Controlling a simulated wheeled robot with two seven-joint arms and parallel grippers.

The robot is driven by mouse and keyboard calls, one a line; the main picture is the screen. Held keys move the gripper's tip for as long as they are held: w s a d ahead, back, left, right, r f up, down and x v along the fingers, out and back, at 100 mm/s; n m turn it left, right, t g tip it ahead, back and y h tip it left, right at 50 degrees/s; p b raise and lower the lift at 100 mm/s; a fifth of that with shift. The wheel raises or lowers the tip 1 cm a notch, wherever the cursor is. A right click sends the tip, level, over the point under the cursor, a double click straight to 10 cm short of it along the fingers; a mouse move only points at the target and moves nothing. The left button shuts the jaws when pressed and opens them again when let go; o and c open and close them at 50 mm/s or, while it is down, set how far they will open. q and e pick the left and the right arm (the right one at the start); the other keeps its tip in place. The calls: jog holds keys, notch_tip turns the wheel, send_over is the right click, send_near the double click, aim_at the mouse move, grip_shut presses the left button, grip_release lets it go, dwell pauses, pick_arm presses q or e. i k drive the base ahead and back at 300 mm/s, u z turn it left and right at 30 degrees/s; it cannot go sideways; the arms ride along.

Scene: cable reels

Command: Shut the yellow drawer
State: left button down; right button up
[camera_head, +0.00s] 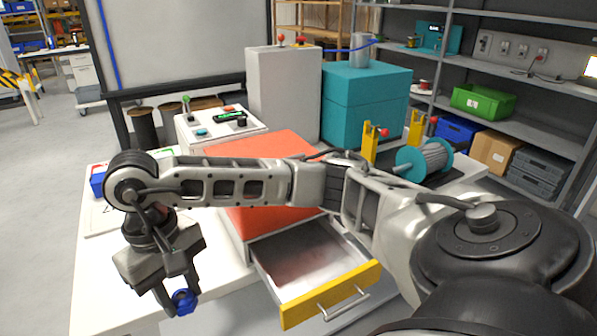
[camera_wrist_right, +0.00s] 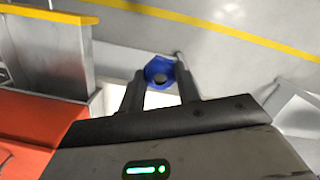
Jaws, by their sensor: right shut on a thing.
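The yellow drawer (camera_head: 332,292) is pulled out of the red cabinet (camera_head: 275,148). Its yellow front has a metal handle, and its grey inside looks empty. In the right wrist view the drawer (camera_wrist_right: 60,58) stands out at the upper left. My right gripper (camera_head: 180,303) is to the left of the drawer, apart from it, beyond the table's front edge in the picture. It is shut on a blue nut (camera_head: 184,300), which also shows between the fingertips in the right wrist view (camera_wrist_right: 159,70). My right arm crosses in front of the cabinet. My left gripper is not in view.
A teal box (camera_head: 365,103) and a grey box (camera_head: 283,95) stand behind. Shelves are at right; floor is clear at left.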

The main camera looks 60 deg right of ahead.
aim_at(308, 267)
jog(key=k, duration=0.7)
jog(key=z, duration=0.95)
jog(key=i, duration=0.45)
jog(key=u, duration=0.05)
